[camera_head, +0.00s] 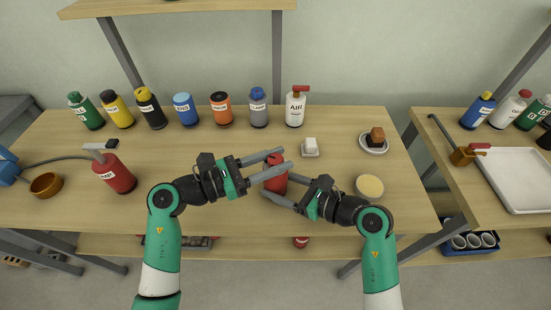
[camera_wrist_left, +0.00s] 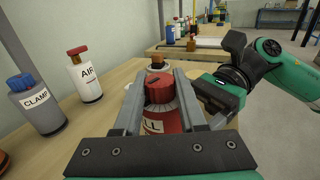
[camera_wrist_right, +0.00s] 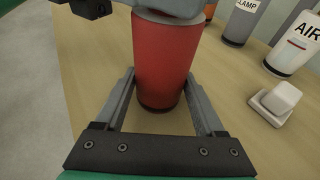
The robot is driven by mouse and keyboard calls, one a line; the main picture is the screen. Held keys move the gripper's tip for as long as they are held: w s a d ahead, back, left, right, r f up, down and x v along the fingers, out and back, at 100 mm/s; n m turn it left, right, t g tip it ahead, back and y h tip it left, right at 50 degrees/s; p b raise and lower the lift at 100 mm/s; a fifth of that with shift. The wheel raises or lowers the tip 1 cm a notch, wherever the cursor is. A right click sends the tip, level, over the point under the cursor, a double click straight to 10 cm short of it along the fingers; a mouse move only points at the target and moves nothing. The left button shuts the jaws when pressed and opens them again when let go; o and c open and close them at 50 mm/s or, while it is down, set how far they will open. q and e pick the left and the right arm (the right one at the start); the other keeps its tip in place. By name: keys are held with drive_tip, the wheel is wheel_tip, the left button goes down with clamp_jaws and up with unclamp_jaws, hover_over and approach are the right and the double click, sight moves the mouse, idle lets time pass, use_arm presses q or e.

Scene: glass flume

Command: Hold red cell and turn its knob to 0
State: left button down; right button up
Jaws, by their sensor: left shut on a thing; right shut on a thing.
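The red cell (camera_head: 277,185) stands upright on the middle of the table. Its dark red knob (camera_wrist_left: 159,90) has a short dark mark on top; I cannot read the scale around it. The cell's label shows only partly, between the left fingers, in the left wrist view.
Several labelled bottles line the back, ending with the white AIR bottle (camera_head: 295,108). A red canister (camera_head: 114,175) stands left.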

use_arm(q)
drive_tip(key=shift+m+g, duration=0.4)
drive_tip(key=shift+g, duration=0.2)
drive_tip(key=shift+c, duration=2.3)
unclamp_jaws()
drive_tip(key=v, duration=1.2)
drive_tip(key=shift+f, duration=0.25)
